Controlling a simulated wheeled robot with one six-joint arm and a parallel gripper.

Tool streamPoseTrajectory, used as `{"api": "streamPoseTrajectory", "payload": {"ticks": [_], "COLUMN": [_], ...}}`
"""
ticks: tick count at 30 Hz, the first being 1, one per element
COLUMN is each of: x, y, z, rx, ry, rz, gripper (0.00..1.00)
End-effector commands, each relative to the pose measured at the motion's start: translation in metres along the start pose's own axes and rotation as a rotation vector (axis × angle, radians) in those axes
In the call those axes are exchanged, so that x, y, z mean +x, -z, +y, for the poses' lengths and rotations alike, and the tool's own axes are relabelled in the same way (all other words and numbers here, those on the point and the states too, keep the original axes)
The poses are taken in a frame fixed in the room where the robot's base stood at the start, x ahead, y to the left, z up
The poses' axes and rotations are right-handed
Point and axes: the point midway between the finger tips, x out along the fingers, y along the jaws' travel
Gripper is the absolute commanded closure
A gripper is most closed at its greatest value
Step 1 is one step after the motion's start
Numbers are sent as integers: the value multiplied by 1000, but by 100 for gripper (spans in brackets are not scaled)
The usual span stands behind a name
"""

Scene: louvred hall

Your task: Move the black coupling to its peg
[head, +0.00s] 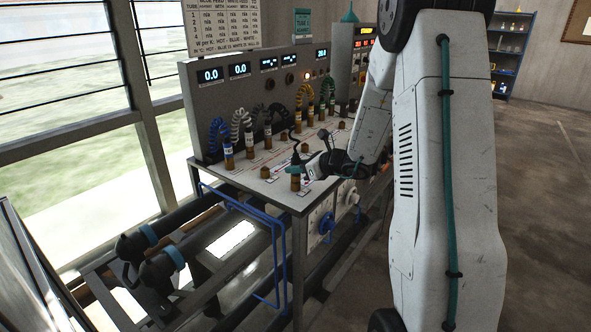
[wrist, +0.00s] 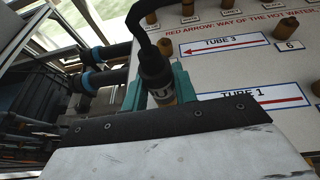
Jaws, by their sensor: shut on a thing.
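My gripper (head: 297,171) is at the front edge of the bench top, with its teal fingers closed on a black coupling. In the wrist view the black coupling (wrist: 155,72) sits between the fingers, with a black hose rising from its top and a light label band lower down.
Blue (head: 228,157), grey, black, yellow and green hoses with couplings stand in a row before the display panel (head: 225,95). The bench top (head: 290,193) carries TUBE labels and arrows. Blue pipes (head: 240,215) and dark tubes lie left of and below it. Open floor lies at right.

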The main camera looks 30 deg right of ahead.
Motion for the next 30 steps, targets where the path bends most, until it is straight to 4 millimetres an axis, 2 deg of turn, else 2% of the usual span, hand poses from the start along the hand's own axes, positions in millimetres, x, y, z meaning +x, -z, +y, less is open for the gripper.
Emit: {"api": "streamPoseTrajectory", "payload": {"ticks": [5,18,30], "x": [-3,-22,-23], "y": [-8,-54,-59], "z": [0,0,1], "rx": [-3,-1,1], "ry": [0,0,-1], "rz": [-1,-1,1], "gripper": [100,100,100]}}
